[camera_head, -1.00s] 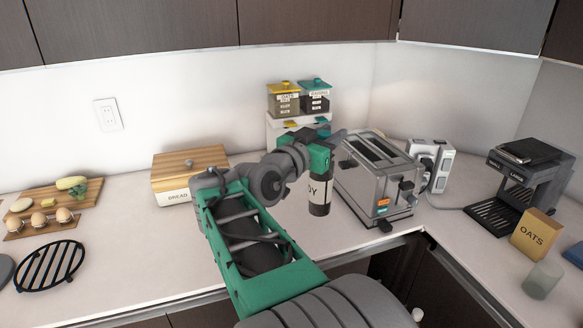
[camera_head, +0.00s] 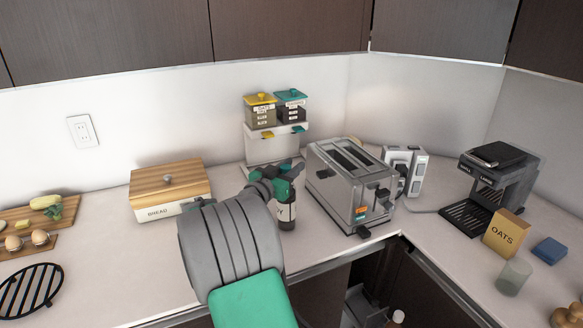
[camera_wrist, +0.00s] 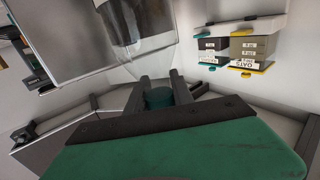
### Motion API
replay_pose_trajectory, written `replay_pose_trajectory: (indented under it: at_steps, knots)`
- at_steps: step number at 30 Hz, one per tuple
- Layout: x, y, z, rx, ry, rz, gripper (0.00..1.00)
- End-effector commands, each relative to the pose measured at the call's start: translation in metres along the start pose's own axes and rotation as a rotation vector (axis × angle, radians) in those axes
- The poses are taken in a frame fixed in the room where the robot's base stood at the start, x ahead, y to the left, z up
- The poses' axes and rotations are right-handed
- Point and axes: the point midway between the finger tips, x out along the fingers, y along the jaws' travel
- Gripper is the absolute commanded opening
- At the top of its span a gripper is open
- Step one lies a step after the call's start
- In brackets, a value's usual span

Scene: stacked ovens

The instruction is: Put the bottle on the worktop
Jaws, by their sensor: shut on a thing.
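The bottle (camera_head: 287,214) is dark with a pale label and is upright just left of the toaster. I cannot tell whether the bottle's base touches the worktop. My arm hides part of the bottle's left side.
The steel toaster (camera_head: 350,190) stands close on the right. A dispenser with oats containers (camera_head: 275,140) is behind, and a bread box (camera_head: 170,190) is at left. The coffee machine (camera_head: 495,185) and oats box (camera_head: 505,233) are farther right. Worktop between bread box and bottle looks clear.

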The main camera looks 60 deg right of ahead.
Motion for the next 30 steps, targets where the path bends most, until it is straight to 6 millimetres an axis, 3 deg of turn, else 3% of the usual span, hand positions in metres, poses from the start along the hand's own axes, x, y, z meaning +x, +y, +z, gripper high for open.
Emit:
replay_pose_trajectory:
  at_steps: [12, 13, 15, 20, 30]
  knots:
    - [-0.0001, 0.0002, 0.0062, 0.005, 0.005, 0.000, 0.00]
    - [-0.0002, 0.0002, 0.0060, 0.003, 0.003, 0.000, 0.31]
    - [-0.0002, 0.0002, 0.0057, 0.003, 0.003, 0.000, 0.36]
    - [-0.0003, 0.0002, 0.0056, 0.003, 0.003, 0.000, 0.49]
    - [-0.0014, -0.0001, 0.0005, 0.002, 0.003, -0.001, 0.50]
